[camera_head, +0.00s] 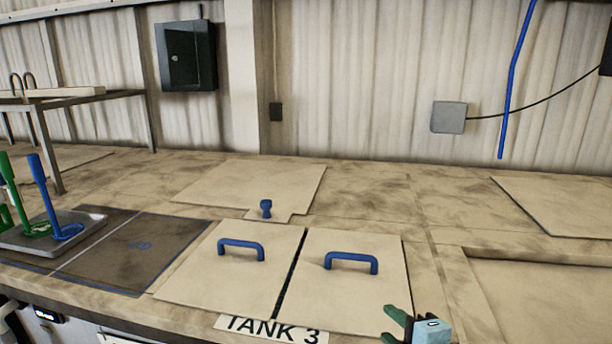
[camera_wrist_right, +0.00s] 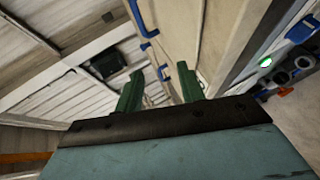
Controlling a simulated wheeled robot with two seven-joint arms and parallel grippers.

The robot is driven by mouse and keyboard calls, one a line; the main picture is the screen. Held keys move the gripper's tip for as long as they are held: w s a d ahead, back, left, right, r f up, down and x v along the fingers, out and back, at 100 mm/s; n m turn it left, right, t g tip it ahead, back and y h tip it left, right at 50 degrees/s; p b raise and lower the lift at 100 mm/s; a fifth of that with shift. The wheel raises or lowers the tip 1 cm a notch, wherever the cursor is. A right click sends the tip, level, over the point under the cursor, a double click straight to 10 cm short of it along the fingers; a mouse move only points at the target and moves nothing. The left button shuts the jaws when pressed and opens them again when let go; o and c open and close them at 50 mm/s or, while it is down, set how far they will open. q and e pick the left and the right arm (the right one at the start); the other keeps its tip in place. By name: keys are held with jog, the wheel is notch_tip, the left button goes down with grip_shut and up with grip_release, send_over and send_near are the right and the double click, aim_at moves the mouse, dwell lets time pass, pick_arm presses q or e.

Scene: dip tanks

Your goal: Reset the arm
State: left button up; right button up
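My right gripper (camera_head: 389,323) is at the bottom edge of the head view, in front of the right tank lid. Its two green fingers stand apart with nothing between them, as the right wrist view (camera_wrist_right: 160,78) shows. The left tank lid (camera_head: 205,275) and the right tank lid (camera_head: 335,300) lie flat side by side, each with a blue handle (camera_head: 240,249) (camera_head: 351,262). The TANK 3 label (camera_head: 272,329) is on the front edge below them. My left gripper is not in view.
A grey tray (camera_head: 75,222) at the left holds upright blue (camera_head: 43,185) and green (camera_head: 18,190) tools. A dark panel (camera_head: 130,262) lies between it and the lids. A blue knob (camera_head: 265,208) stands behind the lids. A blue pipe (camera_head: 514,85) hangs at the upper right.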

jog(key=s+d+f+m+g+h, duration=0.1)
jog(key=s+d+f+m+g, duration=0.15)
jog(key=s+f+m, duration=0.45)
jog(key=s+d+f+m+g+h, duration=0.2)
jog(key=s+f+m+g, duration=0.15)
jog(key=s, duration=0.65)
jog(key=s+d+f+m+g+h, duration=0.1)
jog(key=s+d+f+m+g, duration=0.1)
jog(key=s+f+m+g, duration=0.4)
jog(key=s+f+b, duration=0.2)
jog(key=f+b, duration=0.1)
jog(key=f, duration=1.1)
jog(key=s+f+b, duration=0.2)
jog(key=f, duration=1.3)
pick_arm(q)
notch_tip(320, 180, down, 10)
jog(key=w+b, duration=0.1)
jog(key=b, duration=0.4)
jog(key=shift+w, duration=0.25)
pick_arm(e)
jog(key=s+d+f, duration=0.3)
jog(key=s+f, duration=1.3)
jog(key=f, duration=0.3)
jog(key=shift+f+m+g, duration=0.3)
jog(key=shift+f+m, duration=0.05)
